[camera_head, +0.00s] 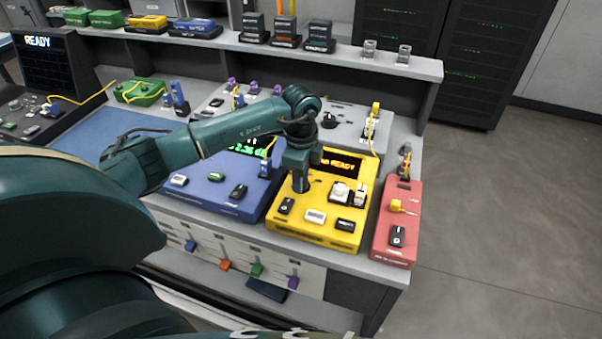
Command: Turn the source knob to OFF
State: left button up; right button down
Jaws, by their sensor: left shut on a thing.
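The yellow unit (318,231) stands on the bench with an amber READY display (343,163). My left gripper (300,186) points down onto the left part of its top face. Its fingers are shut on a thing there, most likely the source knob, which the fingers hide. I cannot read the knob's setting. My right gripper is not in view.
A blue unit (224,198) is left of the yellow one, and a red box (392,252) is right of it. A grey panel with a black knob (328,120) lies behind. White and black buttons sit close to my gripper. A shelf (345,60) runs along the back.

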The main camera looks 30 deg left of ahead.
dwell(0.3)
pick_arm(q)
jog(key=o, duration=1)
jog(key=shift+r, duration=0.1)
notch_tip(320, 180, up, 13)
jog(key=shift+b, duration=0.5)
